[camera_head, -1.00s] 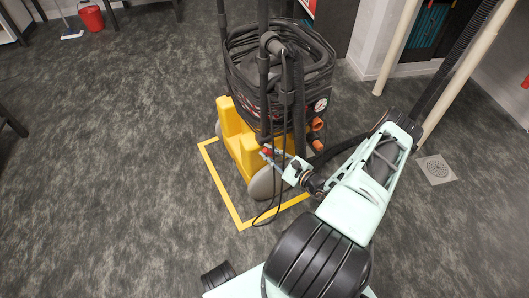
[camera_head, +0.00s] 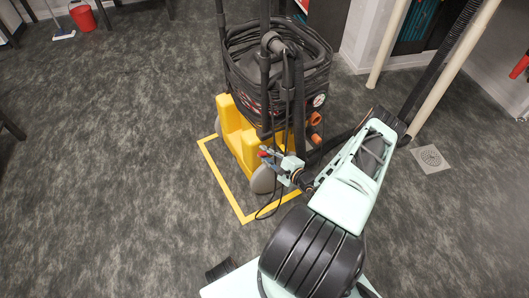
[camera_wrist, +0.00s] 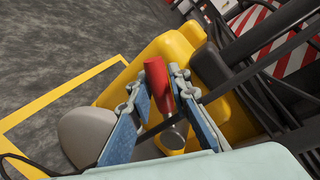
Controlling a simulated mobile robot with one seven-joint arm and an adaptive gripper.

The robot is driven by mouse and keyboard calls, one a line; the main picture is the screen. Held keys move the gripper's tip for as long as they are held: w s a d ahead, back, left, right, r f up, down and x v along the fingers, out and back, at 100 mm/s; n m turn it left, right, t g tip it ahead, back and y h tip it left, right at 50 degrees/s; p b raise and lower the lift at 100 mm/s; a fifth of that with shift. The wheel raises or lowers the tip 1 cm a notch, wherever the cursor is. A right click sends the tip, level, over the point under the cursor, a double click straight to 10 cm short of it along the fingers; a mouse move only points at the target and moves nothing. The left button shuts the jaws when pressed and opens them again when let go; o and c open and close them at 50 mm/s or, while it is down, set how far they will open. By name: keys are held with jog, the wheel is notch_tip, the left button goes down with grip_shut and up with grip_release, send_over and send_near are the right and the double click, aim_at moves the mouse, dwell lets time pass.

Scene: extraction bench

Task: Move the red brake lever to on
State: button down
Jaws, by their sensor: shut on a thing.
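The red brake lever (camera_wrist: 158,84) stands between the two fingers of my gripper (camera_wrist: 160,90) in the wrist view. The fingers close on its sides, and the red top sticks up between the blue pads. The lever belongs to the yellow-based machine (camera_head: 236,132), low on its near side. In the head view my gripper (camera_head: 266,155) is small beside the machine's wheel, and a bit of red shows at its fingertips. A round metal piece (camera_wrist: 173,136) sits just below the lever. The lever's foot is partly hidden.
A grey wheel (camera_wrist: 86,136) lies left of my gripper. Black hoses (camera_head: 270,75) coil on top of the machine, and a thin black cable (camera_head: 272,208) hangs near my gripper. Yellow floor tape (camera_head: 222,187) frames the machine. Open floor lies to the left.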

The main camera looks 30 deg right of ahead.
jog(key=shift+f, duration=0.1)
jog(key=c, duration=1.8)
grip_release()
jog(key=shift+o, duration=0.2)
jog(key=v, duration=1.2)
jog(key=shift+a, duration=0.1)
